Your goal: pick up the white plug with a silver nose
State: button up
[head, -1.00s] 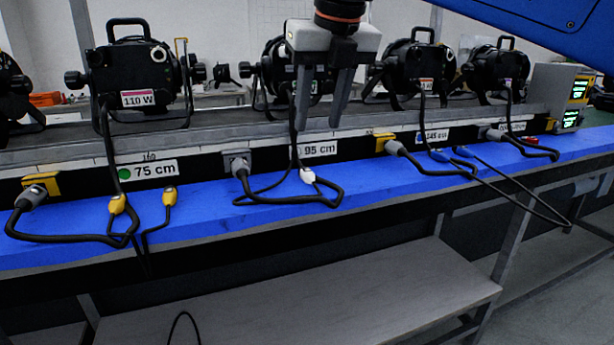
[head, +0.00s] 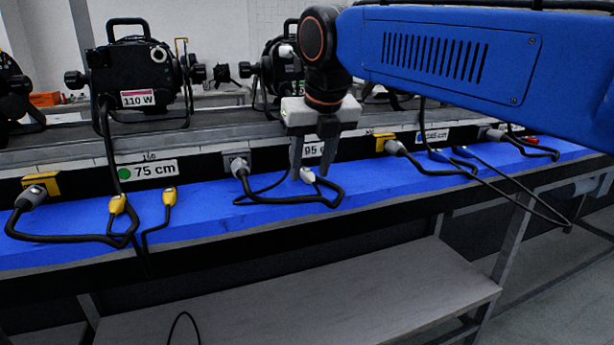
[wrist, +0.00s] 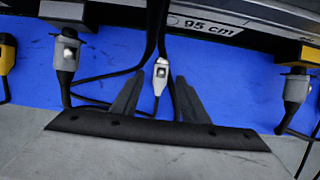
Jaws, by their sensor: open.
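The white plug with a silver nose (head: 307,174) lies on the blue bench top in front of the 95 cm label, on a black cable. In the wrist view the white plug (wrist: 161,70) sits beyond and between my two fingertips, apart from both. My gripper (head: 310,172) is open and points down over the plug. It also shows in the wrist view (wrist: 155,88) with a gap between its fingers. In the head view the fingers stand on either side of the plug; the exact height gap is hard to tell.
A grey plug (head: 240,165) sits left in a grey socket; another grey plug (head: 394,147) is at a yellow socket on the right. Yellow plugs (head: 117,204) lie at the left. Black cables loop across the blue bench (head: 215,215). Lamps (head: 140,75) stand behind.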

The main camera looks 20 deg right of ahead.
jog(key=shift+w+f, duration=0.1)
jog(key=shift+f, duration=0.2)
jog(key=shift+c, duration=0.3)
grip_shut()
jog(key=shift+r, duration=0.15)
notch_tip(320, 180, up, 26)
jog(key=s, duration=0.2)
dwell(0.3)
jog(key=shift+s, duration=0.1)
